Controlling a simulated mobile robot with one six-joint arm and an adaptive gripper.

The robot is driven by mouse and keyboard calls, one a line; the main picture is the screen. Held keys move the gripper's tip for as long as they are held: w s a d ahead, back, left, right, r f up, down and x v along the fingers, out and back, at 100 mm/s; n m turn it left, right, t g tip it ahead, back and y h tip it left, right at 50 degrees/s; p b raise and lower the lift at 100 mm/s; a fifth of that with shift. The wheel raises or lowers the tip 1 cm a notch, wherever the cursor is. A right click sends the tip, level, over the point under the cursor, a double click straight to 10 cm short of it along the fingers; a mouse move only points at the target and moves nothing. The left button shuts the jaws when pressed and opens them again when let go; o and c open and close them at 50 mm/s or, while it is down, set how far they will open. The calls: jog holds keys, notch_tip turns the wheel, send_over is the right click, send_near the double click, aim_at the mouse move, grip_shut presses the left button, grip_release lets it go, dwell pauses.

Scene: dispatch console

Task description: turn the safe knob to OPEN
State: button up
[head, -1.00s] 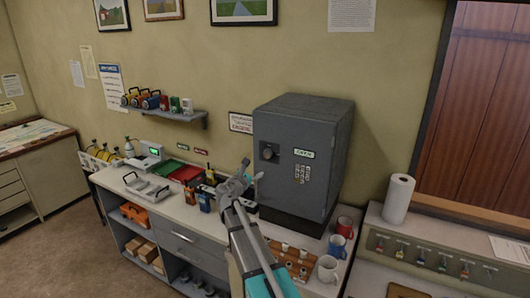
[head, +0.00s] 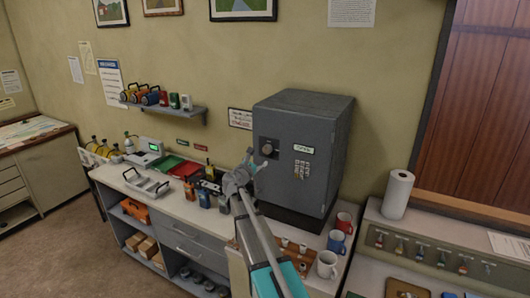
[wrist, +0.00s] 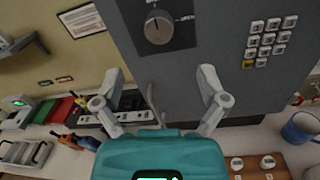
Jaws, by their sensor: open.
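The dark grey safe (head: 295,165) stands on the counter with its door facing me. Its round grey knob (head: 268,148) is on a dark plate high on the door. In the wrist view the knob (wrist: 158,28) is at top centre, with a lettered label to its right and a mark near its upper edge. My gripper (head: 250,160) is in front of the door, just below and left of the knob in the head view. In the wrist view my gripper (wrist: 161,75) is open and empty, its fingers spread below the knob and apart from it.
A keypad (wrist: 268,42) is on the door right of the knob. Mugs (head: 328,264) and a wooden rack (wrist: 262,166) stand at the counter's right. Trays (head: 188,170), radios and a metal carrier (head: 147,184) are at left. A shelf (head: 165,109) juts from the wall.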

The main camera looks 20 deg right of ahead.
aim_at(266, 150)
jog(key=x, duration=0.9)
jog(key=shift+w+d, duration=0.15)
jog(key=shift+w, duration=0.05)
